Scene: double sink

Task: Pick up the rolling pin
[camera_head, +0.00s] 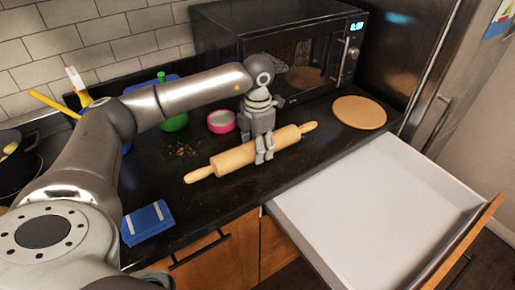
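The wooden rolling pin (232,160) lies diagonally on the dark counter, its near handle to the left and its far handle to the right. My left gripper (264,158) comes down over the right half of the roller, pointing downward. Its fingers overlap the roller in the picture and hide a small part of it. I cannot tell whether they are closed on it or only in front of it. My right gripper is not in view.
An open, empty white drawer (375,195) juts out at the right, below counter height. A microwave (300,65) stands behind. A round wooden board (359,112), pink bowl (221,121), green item (174,122) and blue cloth (148,222) lie around the pin.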

